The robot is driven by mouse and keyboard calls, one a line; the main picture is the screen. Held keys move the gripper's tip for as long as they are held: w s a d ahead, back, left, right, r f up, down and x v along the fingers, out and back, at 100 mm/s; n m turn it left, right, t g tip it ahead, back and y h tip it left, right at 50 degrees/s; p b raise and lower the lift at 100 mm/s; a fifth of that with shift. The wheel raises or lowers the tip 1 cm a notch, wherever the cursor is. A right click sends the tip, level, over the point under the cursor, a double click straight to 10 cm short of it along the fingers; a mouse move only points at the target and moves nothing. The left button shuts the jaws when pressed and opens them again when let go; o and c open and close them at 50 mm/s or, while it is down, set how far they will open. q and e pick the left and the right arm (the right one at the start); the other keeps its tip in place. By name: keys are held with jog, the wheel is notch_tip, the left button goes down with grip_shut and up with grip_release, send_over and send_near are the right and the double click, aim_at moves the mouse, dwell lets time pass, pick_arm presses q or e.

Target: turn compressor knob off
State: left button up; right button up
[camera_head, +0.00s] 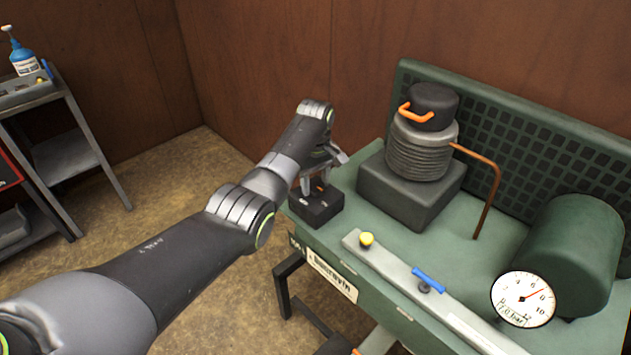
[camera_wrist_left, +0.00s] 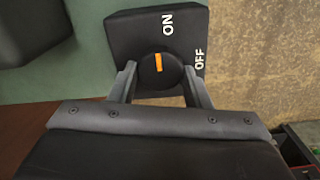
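The compressor switch is a black box (camera_head: 316,209) at the near left corner of the green compressor bench. In the left wrist view the box (camera_wrist_left: 125,25) carries white ON and OFF labels and a round black knob (camera_wrist_left: 150,82) with an orange mark. The mark points up in that view, toward the ON label; OFF is to its right. My left gripper (camera_head: 322,180) is over the box. In the wrist view its fingers (camera_wrist_left: 159,75) stand open on either side of the knob, with small gaps seeming to show. My right gripper is not in view.
Behind the box stands a ribbed cylinder (camera_head: 421,150) with a copper pipe (camera_head: 492,190). A green tank (camera_head: 565,250) and a pressure gauge (camera_head: 523,299) are at right. A rail with a yellow knob (camera_head: 366,239) runs along the bench front. A shelf (camera_head: 65,155) stands at left.

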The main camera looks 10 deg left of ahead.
pick_arm(q)
jog(key=shift+c, duration=0.5)
jog(key=shift+r, duration=0.1)
jog(key=m+p, duration=0.2)
jog(key=shift+r+m, duration=0.1)
jog(key=shift+m, duration=0.3)
jog(key=m+p, duration=0.1)
jog(key=m, duration=0.1)
jog(key=shift+w+d+m+p, duration=0.1)
jog(key=shift+m+p, duration=0.2)
jog(key=shift+p, duration=0.05)
jog(key=m, duration=0.2)
jog(key=shift+m+p, duration=0.4)
jog(key=m+p, duration=0.1)
jog(key=m, duration=0.3)
jog(key=shift+d+m, duration=0.15)
jog(key=shift+m, duration=0.15)
jog(key=m, duration=0.5)
